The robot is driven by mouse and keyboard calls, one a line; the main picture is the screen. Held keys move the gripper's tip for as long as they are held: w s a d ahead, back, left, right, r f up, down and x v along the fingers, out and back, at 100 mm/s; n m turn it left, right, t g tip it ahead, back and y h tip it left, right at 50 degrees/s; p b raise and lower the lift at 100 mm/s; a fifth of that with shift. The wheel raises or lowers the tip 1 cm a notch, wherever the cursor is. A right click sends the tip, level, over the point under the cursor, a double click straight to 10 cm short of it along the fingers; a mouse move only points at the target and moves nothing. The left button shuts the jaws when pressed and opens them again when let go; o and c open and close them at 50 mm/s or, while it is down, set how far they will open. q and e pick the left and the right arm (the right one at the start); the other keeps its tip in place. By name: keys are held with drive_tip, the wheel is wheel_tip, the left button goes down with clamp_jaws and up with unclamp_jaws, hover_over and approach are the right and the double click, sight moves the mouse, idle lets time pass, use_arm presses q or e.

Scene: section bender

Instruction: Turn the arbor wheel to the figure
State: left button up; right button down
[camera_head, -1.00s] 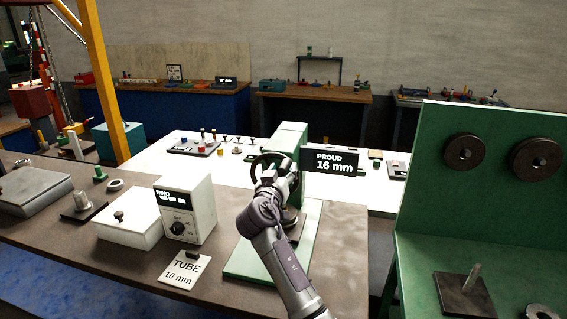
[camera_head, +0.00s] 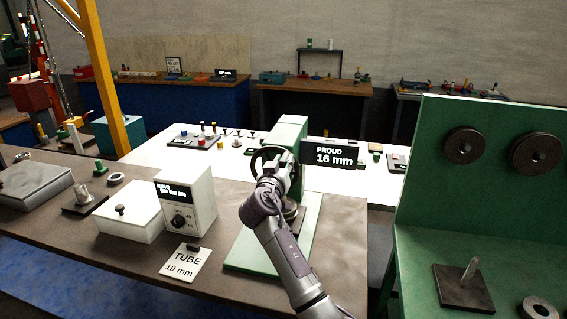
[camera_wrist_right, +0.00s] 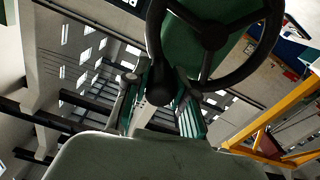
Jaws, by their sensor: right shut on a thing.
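The black arbor wheel (camera_head: 255,158) is on the green press (camera_head: 290,131) on the bench, partly hidden behind my right gripper (camera_head: 282,162). In the right wrist view, the spoked wheel (camera_wrist_right: 214,36) fills the upper right, with a dark handle at its lower left rim. My right gripper (camera_wrist_right: 157,108) is shut on the wheel at that handle; the exact contact is partly hidden. A black display (camera_head: 333,155) beside the press reads "PROUD 16 mm". A card (camera_head: 187,262) in front reads "TUBE 10 mm". My left gripper is not in view.
A white box (camera_head: 202,197) with a small screen and dial stands left of the press. A white lidded block (camera_head: 130,219) is beside it. A green stand (camera_head: 480,110) with dark rollers rises at the right. Bare bench lies right of the press base.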

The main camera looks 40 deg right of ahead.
sight(295, 167)
drive_tip(key=shift+f, duration=0.1)
drive_tip(key=f+m+b, duration=0.1)
drive_tip(key=m+b, duration=0.1)
drive_tip(key=b, duration=0.2)
drive_tip(key=s+d+f+m+b, duration=0.1)
drive_tip(key=m+b, duration=0.1)
drive_tip(key=b, duration=0.3)
drive_tip(key=f+m+b, duration=0.1)
drive_tip(key=m+b, duration=0.1)
drive_tip(key=b, duration=0.3)
drive_tip(key=shift+s+d+f, duration=0.1)
drive_tip(key=shift+s+d, duration=0.1)
drive_tip(key=shift+s, duration=0.15)
drive_tip(key=shift+s+d+m+b, duration=0.1)
drive_tip(key=shift+m+b, duration=0.4)
drive_tip(key=shift+b, duration=0.2)
drive_tip(key=c, duration=1)
unclamp_jaws()
drive_tip(key=shift+o, duration=0.2)
drive_tip(key=shift+s+a, duration=0.15)
drive_tip(key=shift+a, duration=0.05)
drive_tip(key=v, duration=0.7)
